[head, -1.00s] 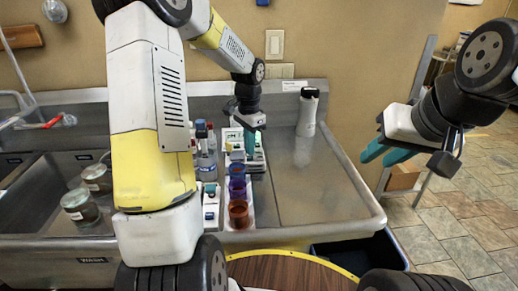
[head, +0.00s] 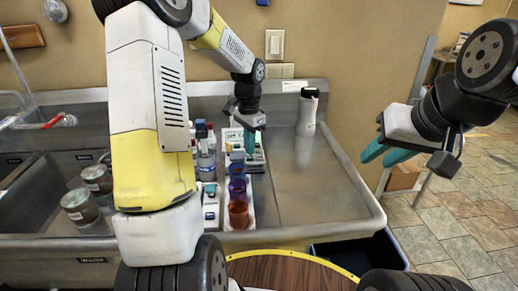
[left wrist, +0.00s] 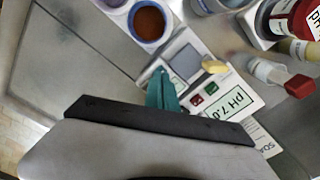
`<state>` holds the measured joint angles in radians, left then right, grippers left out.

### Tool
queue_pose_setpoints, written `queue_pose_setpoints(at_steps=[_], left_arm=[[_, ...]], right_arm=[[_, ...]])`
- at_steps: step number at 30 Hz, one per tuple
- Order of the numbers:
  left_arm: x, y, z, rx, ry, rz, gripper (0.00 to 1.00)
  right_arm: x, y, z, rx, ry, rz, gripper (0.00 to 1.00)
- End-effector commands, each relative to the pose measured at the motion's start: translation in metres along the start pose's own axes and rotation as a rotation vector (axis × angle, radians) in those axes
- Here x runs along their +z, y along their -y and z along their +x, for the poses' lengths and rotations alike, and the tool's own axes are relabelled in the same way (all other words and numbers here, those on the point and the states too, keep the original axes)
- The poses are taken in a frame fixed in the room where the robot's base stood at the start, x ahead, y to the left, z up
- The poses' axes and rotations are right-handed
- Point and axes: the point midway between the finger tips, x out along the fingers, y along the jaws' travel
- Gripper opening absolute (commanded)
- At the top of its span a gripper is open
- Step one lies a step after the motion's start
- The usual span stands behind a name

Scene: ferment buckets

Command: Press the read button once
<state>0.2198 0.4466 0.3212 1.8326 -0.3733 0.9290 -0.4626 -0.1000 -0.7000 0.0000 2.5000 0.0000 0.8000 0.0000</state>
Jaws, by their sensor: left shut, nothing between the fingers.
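A white pH meter with a "pH 7.0" display (left wrist: 235,98) lies on the counter. In the left wrist view it carries a red button (left wrist: 197,100) and a green button (left wrist: 211,87); no label naming the read button is legible. My left gripper (head: 250,143) is shut and empty, pointing down over the meter area. In the left wrist view its teal fingertips (left wrist: 162,90) appear beside the buttons, on their left; their height above the meter is unclear. My right gripper (head: 388,154) is open and empty, off the counter's right side.
Orange and purple cups (head: 238,213) stand in a white tray near the meter. Bottles (head: 206,160) stand left of it, and a white bottle (head: 307,112) stands at the back. The counter's right part is clear. A sink with jars (head: 80,207) is at left.

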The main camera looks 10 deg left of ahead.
Motion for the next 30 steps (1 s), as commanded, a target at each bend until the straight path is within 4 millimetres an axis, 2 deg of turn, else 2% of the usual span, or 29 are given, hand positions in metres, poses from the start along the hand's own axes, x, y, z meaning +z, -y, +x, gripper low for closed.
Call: queue_pose_setpoints(at_steps=[11,30], left_arm=[[0.000,0.000,0.001,0.000,0.000,0.000,0.00],[0.000,0.000,0.018,0.001,0.001,0.000,0.00]], right_arm=[[0.000,0.000,0.000,0.000,0.000,0.000,0.32],[0.000,0.000,0.000,0.000,0.000,0.000,0.32]])
